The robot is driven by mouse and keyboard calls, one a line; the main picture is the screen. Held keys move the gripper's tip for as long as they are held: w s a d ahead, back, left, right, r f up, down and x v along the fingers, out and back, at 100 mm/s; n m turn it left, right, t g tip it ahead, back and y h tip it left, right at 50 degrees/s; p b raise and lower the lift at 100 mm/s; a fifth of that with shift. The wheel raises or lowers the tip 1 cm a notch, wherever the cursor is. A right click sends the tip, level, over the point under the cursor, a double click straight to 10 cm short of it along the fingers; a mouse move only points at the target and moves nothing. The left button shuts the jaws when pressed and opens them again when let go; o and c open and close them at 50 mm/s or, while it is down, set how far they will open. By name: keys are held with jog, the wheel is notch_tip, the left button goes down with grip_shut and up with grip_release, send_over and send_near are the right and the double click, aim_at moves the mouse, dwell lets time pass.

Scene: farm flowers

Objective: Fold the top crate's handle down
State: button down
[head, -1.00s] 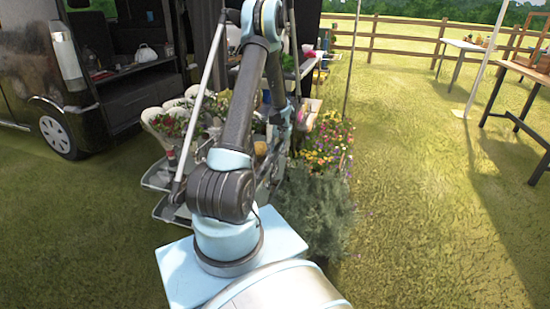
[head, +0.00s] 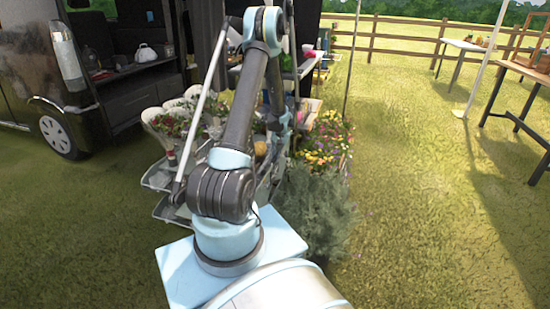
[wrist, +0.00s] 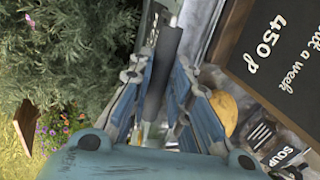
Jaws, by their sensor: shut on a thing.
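In the wrist view, the two blue-grey fingers of my gripper (wrist: 160,92) stand on either side of a dark grey bar (wrist: 168,50). The gripper is shut on this bar, which appears to be the top crate's handle. The bar runs lengthwise between the fingers, from the top of the view down toward the palm. The crate itself cannot be clearly made out. In the head view, my arm covers the gripper and the handle.
A chalkboard sign (wrist: 275,50) and a yellow round object (wrist: 223,112) are close right of the fingers. A bushy plant (head: 315,205) and colourful flowers (head: 327,145) stand right of my arm. Grey trays (head: 160,178) are on the left. Open grass (head: 430,200) lies to the right.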

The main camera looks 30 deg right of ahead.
jog(key=shift+s+d+y, duration=0.2)
jog(key=shift+s+y, duration=0.05)
jog(key=shift+y, duration=0.05)
jog(key=s+d+f+t+y, duration=0.3)
jog(key=s+f+t+y, duration=0.1)
jog(key=t+y, duration=0.5)
jog(key=shift+d+f+t, duration=0.2)
jog(key=shift+f+t, duration=0.45)
jog(key=shift+t, duration=0.65)
jog(key=c, duration=1.5)
grip_release()
jog(key=shift+s+d, duration=0.1)
